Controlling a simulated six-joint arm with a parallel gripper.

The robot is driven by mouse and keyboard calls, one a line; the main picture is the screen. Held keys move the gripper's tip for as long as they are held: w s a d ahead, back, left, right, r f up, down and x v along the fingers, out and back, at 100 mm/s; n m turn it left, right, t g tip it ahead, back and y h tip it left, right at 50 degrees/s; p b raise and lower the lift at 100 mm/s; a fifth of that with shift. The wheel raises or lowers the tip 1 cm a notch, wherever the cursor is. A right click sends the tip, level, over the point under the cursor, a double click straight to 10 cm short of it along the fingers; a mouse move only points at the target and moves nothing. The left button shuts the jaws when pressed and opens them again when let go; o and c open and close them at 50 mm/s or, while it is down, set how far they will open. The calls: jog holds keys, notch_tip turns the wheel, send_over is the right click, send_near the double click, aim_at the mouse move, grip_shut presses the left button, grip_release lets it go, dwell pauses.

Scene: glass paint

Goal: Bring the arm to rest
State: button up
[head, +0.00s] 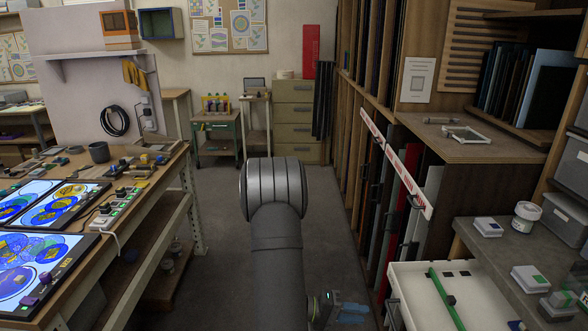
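My arm (276,245) rises from the bottom middle of the head view as a dark grey link and ends in a thick rounded joint over the aisle. Low to the right of it, a dark part with a small green light and a blue-grey piece show near the bottom edge. They may belong to my gripper, but I cannot make out its fingers. Whether it is open, shut or holding anything cannot be told. The rest of the arm is hidden or out of view.
A workbench with lit panels of coloured glass designs (60,205) stands at left. At right are a sheet rack (375,150), a white tray (405,285) with a green strip, and a grey counter (480,240) with small boxes. The aisle floor (222,240) between is clear.

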aim_at(392, 316)
jog(key=d, duration=0.3)
jog(key=d+f, duration=0.1)
jog(key=d, duration=0.2)
jog(key=d+f, duration=0.1)
jog(key=d, duration=0.3)
jog(key=a+r, duration=0.2)
jog(key=a, duration=0.7)
jog(key=a+r, duration=0.2)
jog(key=a, duration=0.6)
jog(key=d+f, duration=0.1)
jog(key=d, duration=0.4)
jog(key=d+f, duration=0.1)
jog(key=d, duration=0.5)
jog(key=d+f, duration=0.2)
jog(key=d, duration=0.4)
jog(key=shift+d, duration=0.2)
jog(key=shift+o, duration=0.4)
